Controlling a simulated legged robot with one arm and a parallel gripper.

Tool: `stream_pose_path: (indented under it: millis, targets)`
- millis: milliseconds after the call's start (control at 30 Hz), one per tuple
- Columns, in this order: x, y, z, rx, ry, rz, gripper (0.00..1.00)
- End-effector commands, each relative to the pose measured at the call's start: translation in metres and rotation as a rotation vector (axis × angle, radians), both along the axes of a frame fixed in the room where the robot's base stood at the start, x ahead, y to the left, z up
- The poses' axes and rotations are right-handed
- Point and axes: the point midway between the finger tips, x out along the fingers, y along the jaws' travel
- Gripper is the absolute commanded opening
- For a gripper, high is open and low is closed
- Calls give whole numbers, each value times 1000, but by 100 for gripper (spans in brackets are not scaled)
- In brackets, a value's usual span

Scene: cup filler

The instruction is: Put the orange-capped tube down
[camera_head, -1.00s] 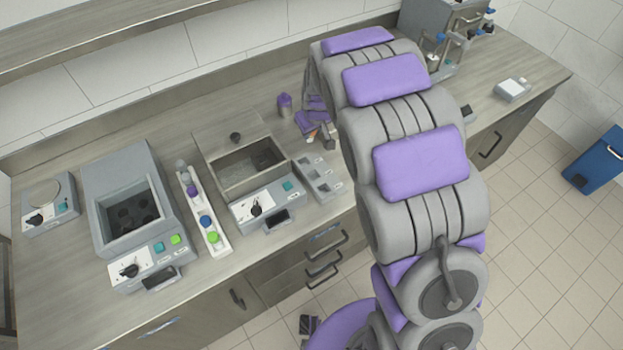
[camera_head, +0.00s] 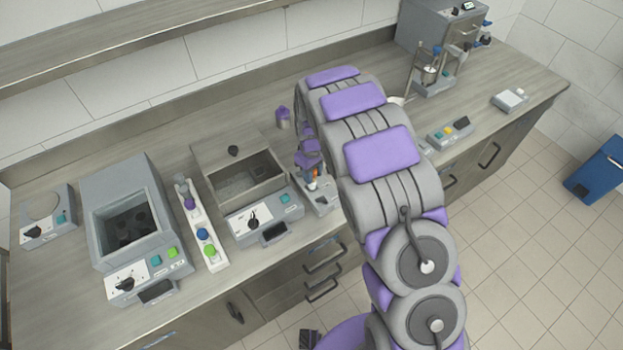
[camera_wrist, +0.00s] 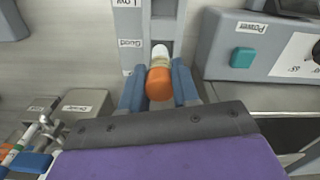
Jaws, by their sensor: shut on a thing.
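The orange-capped tube (camera_wrist: 159,82) is between the two blue fingers of my gripper (camera_wrist: 159,90) in the wrist view, its orange cap towards the camera. Its pale body points away, over a grey labelled tray (camera_wrist: 131,65). The tray has compartments and labels reading "Good" and "Low". I cannot tell if the tube touches the tray. In the head view, the orange cap (camera_head: 313,184) shows small at my gripper (camera_head: 313,175), above the tray (camera_head: 327,201), which my arm partly hides.
A grey bath device (camera_head: 265,217) stands close left of the tray. A white rack (camera_head: 209,256) with blue and green caps stands further left. A purple container (camera_head: 282,117) stands behind. A small button box (camera_head: 450,133) is to the right of my arm.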

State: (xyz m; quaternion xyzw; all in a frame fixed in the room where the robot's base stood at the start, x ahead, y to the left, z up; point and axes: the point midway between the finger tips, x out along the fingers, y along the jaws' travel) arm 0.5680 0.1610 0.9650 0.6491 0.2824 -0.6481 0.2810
Motion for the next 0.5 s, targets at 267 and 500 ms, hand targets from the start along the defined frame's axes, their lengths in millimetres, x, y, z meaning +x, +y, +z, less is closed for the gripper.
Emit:
stream_pose_path:
  millis: [267,500]
  targets:
    - [0,3,-32,-3,3,0,1]
    - [0,3,-31,-3,1,0,38]
